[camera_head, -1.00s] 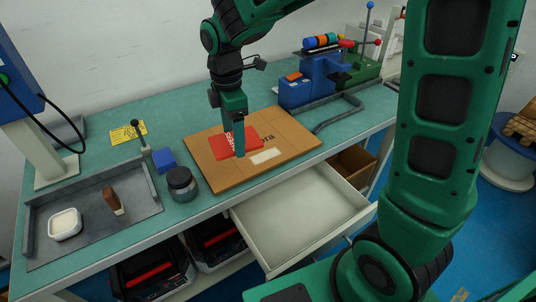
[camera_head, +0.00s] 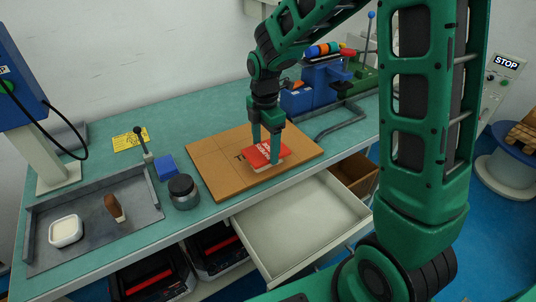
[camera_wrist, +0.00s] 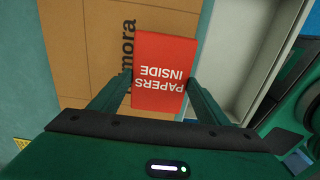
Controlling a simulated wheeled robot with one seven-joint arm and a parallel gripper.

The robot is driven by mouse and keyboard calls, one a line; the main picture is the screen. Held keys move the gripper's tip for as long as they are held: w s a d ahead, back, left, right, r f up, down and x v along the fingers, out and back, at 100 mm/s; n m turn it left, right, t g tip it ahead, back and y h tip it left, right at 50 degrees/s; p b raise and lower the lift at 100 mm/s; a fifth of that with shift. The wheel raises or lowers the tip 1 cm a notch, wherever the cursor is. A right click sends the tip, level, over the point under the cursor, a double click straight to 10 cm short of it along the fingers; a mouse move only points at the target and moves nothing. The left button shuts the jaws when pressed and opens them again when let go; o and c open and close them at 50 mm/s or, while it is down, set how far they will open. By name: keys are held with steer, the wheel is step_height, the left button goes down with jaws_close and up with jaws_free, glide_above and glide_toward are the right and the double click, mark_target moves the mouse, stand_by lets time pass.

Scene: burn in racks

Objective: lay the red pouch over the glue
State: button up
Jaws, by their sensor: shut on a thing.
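The red pouch (camera_head: 263,154), printed "PAPERS INSIDE" in the wrist view (camera_wrist: 165,60), is between the two fingers of my gripper (camera_head: 267,149). The gripper (camera_wrist: 160,80) is shut on the pouch's side edges. The pouch is flat and over the right part of the brown cardboard (camera_head: 215,164), where the pale glue patch was seen. The glue is mostly or wholly hidden under it; a pale strip shows at the pouch's near edge. I cannot tell whether the pouch touches the cardboard or hovers just above it.
An open white drawer (camera_head: 300,222) juts out below the bench's front edge. A dark jar (camera_head: 183,190) and blue block (camera_head: 165,168) stand left of the cardboard, with a grey tray (camera_head: 90,232) farther left. A blue vise-like machine (camera_head: 312,90) stands at the back right.

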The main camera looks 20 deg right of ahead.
mark_target(265, 150)
steer(key=shift+f, duration=2.05)
steer(key=o, duration=1)
steer(key=shift+o, duration=0.2)
step_height(265, 150, up, 12)
steer(key=shift+r, duration=0.1)
steer(key=s+d+r+m, duration=0.4)
steer(key=s+d+m, duration=0.9)
steer(key=s+m, duration=0.1)
steer(key=s+d+f+m, duration=0.1)
steer(key=s+d+m, duration=0.1)
steer(key=s+m, duration=0.4)
steer(key=s+d+f+m, duration=0.1)
steer(key=s+d+m, duration=0.2)
steer(key=s+m, duration=0.3)
steer(key=s, duration=0.3)
steer(key=shift+s+d+m, duration=0.15)
steer(key=shift+d+m, duration=0.15)
steer(key=shift+d, duration=0.05)
